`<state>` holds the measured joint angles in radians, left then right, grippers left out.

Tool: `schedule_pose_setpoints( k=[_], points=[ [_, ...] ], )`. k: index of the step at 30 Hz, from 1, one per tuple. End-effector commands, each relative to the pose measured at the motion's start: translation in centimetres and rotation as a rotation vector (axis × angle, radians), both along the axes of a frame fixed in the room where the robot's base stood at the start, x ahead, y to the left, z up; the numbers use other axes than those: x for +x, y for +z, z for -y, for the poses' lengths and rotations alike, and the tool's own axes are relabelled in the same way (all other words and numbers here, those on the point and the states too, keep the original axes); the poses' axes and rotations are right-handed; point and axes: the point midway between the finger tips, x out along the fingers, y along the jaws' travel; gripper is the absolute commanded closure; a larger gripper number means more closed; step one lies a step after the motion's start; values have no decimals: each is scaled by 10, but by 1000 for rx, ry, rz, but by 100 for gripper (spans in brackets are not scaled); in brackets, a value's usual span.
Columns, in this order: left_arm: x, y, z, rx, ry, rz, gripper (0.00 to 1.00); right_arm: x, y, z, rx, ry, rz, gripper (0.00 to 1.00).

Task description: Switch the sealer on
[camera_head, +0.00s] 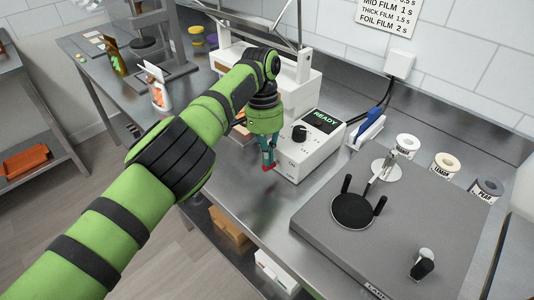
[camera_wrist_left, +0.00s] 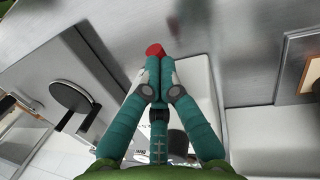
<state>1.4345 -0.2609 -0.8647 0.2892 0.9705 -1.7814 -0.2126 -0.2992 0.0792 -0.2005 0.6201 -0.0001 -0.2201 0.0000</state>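The sealer's white control box (camera_head: 308,148) stands on the steel bench, with a black knob (camera_head: 299,133) and a dark display (camera_head: 322,121) reading READY in green. Behind it is a larger white sealer body (camera_head: 300,98) with a raised metal arm. My left gripper (camera_head: 268,163) points down beside the box's front left edge, its teal fingers together. In the wrist view the fingers (camera_wrist_left: 155,58) meet, with a red piece (camera_wrist_left: 155,50) at their tips. I cannot tell whether it is a fingertip or a separate part, or whether it touches the box. My right gripper is out of view.
A grey plate unit (camera_head: 345,250) with a black round pad stands to the right. Pouches (camera_head: 155,85) stand on the left bench. Bare steel lies in front of the box.

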Motion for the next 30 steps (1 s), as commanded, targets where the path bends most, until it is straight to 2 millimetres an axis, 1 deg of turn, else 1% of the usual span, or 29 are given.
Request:
schedule_pose_setpoints(
  k=[20, 21, 23, 30],
  points=[
    [0, 0, 1, -1, -1, -1, 100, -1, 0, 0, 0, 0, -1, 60],
    [0, 0, 1, -1, -1, -1, 82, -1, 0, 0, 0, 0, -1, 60],
    [0, 0, 1, -1, -1, -1, 59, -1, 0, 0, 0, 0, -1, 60],
    [0, 0, 1, -1, -1, -1, 59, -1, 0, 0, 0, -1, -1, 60]
  ],
)
